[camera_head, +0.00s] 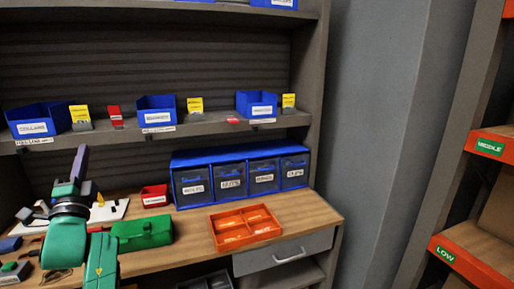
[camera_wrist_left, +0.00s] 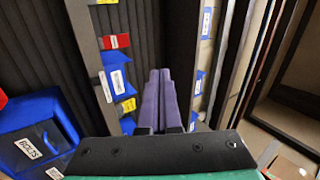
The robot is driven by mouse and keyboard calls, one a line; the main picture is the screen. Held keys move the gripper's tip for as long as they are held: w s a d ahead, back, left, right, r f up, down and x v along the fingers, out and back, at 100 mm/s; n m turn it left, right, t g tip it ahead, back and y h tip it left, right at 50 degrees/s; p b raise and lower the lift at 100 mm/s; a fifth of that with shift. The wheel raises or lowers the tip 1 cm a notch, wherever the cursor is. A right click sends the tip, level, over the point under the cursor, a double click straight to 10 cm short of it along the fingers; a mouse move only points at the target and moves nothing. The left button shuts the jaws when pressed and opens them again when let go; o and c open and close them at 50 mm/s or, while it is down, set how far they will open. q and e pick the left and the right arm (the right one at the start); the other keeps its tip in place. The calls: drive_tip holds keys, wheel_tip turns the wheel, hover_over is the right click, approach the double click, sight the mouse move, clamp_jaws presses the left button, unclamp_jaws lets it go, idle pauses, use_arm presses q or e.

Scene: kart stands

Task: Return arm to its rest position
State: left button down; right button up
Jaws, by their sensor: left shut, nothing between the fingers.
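My left arm (camera_head: 66,243) comes up from the lower left in the head view, green with a dark wrist. My left gripper (camera_head: 82,152) points up above the workbench, its purple fingers together and holding nothing. In the left wrist view the left gripper (camera_wrist_left: 158,78) shows two long purple fingers side by side, shut, in front of the shelving. My right arm and right gripper are in neither view.
The wooden workbench (camera_head: 306,212) bears an orange divided tray (camera_head: 246,226), a green box (camera_head: 142,233), a small red bin (camera_head: 154,196) and a blue drawer unit (camera_head: 240,176). Above, a shelf (camera_head: 205,128) holds blue bins (camera_head: 257,103) and yellow cards. An orange rack (camera_head: 486,143) stands right.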

use_arm(q)
drive_tip(key=s+d+f+n+g+h, duration=0.1)
drive_tip(key=d+f+n+g, duration=0.15)
drive_tip(key=f, duration=0.55)
drive_tip(key=s+d+f+n+g+h, duration=0.15)
drive_tip(key=f+g, duration=0.25)
drive_tip(key=f, duration=0.5)
drive_tip(key=s+d+f+n+g+h, duration=0.1)
drive_tip(key=s+d+f+n+g, duration=0.15)
drive_tip(key=f, duration=0.55)
drive_tip(key=s+d+f+n+g+h, duration=0.2)
drive_tip(key=s+d+f+g, duration=0.35)
drive_tip(key=s+f, duration=0.5)
drive_tip(key=s+d+f+n+g+h, duration=0.3)
drive_tip(key=s+d+f+g, duration=0.25)
drive_tip(key=s+f, duration=0.45)
wheel_tip(320, 180, down, 19)
drive_tip(key=s+g, duration=0.1)
drive_tip(key=s, duration=0.2)
drive_tip(key=s+a+f+g, duration=0.1)
drive_tip(key=s+a+f, duration=0.1)
drive_tip(key=s+f, duration=1.3)
drive_tip(key=shift+s+a+f, duration=0.2)
drive_tip(key=shift+s+f, duration=0.15)
drive_tip(key=shift+s, duration=0.55)
drive_tip(key=shift+m+y, duration=0.25)
